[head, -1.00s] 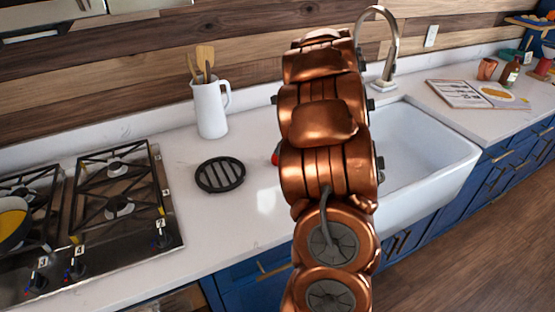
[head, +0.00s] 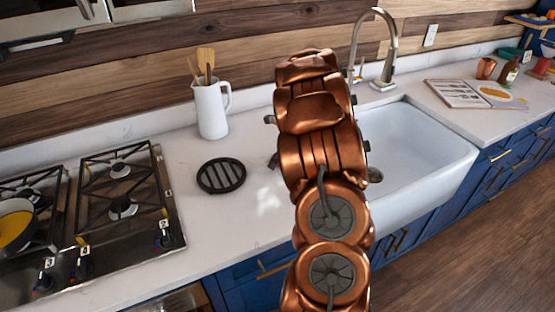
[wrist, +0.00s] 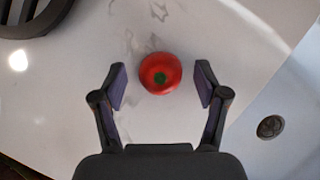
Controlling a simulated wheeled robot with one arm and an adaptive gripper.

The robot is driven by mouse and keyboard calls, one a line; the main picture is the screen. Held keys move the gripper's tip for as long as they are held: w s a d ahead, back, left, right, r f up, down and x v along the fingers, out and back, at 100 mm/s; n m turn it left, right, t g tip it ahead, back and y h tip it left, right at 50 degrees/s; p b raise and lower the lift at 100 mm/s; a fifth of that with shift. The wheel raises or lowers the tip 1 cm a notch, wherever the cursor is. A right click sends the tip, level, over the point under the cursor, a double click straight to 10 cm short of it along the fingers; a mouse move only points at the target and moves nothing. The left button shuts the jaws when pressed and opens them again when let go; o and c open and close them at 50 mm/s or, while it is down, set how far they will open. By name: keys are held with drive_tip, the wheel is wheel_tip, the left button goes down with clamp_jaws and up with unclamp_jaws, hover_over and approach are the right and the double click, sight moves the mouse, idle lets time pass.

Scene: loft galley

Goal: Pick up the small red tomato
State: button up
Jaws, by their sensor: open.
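The small red tomato (wrist: 160,73) sits on the white counter in the wrist view, its green stem end facing the camera. My gripper (wrist: 161,84) is open, with one finger on each side of the tomato. A gap shows between each finger pad and the tomato. In the head view my copper-coloured arm hides the tomato, and at most small dark parts of the gripper show beside the arm.
A round black trivet (head: 221,175) lies left of the arm, and a white pitcher with wooden utensils (head: 211,108) stands behind it. The sink (head: 425,150) is to the right, with a tall faucet (head: 390,50). A gas stove (head: 120,205) is at the left.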

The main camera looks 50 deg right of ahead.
drive_tip(key=shift+c, duration=0.3)
drive_tip(key=c, duration=1.1)
